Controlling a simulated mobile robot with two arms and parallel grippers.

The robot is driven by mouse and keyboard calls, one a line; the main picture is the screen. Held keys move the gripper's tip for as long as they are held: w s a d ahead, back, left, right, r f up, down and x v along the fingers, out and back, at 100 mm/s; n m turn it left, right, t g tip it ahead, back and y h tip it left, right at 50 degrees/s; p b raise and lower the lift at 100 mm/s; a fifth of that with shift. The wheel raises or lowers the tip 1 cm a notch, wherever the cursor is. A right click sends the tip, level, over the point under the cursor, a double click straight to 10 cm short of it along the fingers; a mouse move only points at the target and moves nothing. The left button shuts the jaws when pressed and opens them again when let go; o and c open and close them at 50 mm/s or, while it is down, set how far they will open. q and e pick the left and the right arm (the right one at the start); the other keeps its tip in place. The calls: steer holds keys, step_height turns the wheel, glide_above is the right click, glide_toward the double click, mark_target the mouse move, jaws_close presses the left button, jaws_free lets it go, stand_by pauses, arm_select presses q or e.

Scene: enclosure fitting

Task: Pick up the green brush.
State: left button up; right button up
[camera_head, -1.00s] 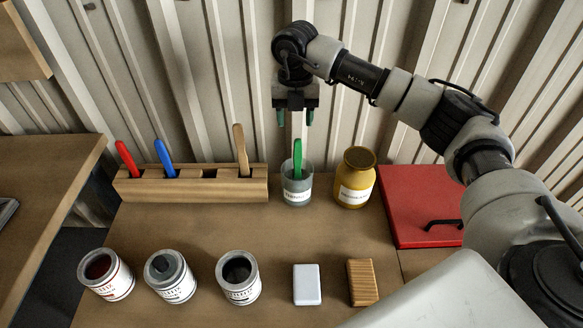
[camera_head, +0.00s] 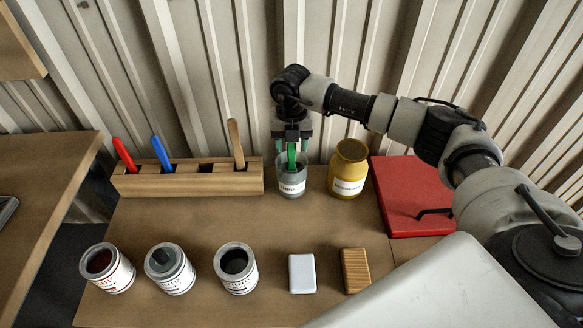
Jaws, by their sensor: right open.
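The green brush (camera_head: 292,155) stands upright in a glass jar (camera_head: 292,184) of greyish liquid with a white label, at the back middle of the table. Only its green handle shows above the rim. My right gripper (camera_head: 291,146) points down over the jar. It is open, with one fingertip on each side of the green handle. Whether the fingers touch the handle cannot be told. My left gripper is not in view.
A wooden holder (camera_head: 205,184) with red, blue and wooden-handled tools stands left of the jar. A yellow jar (camera_head: 347,172) stands close on the right, beside a red case (camera_head: 411,203). Several cans, a white block (camera_head: 302,274) and a ribbed block (camera_head: 355,270) line the front.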

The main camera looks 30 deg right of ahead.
jaws_close()
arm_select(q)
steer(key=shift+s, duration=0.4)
arm_select(e)
steer(key=shift+r, duration=0.1)
step_height(320, 180, up, 9)
steer(key=shift+r+b, duration=0.15)
steer(key=shift+b, duration=0.45)
steer(key=shift+r, duration=0.6)
arm_select(q)
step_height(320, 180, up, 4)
steer(key=p, duration=0.5)
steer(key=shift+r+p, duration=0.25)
steer(key=shift+p, duration=0.15)
arm_select(e)
step_height(320, 180, up, 5)
steer(key=shift+r, duration=0.1)
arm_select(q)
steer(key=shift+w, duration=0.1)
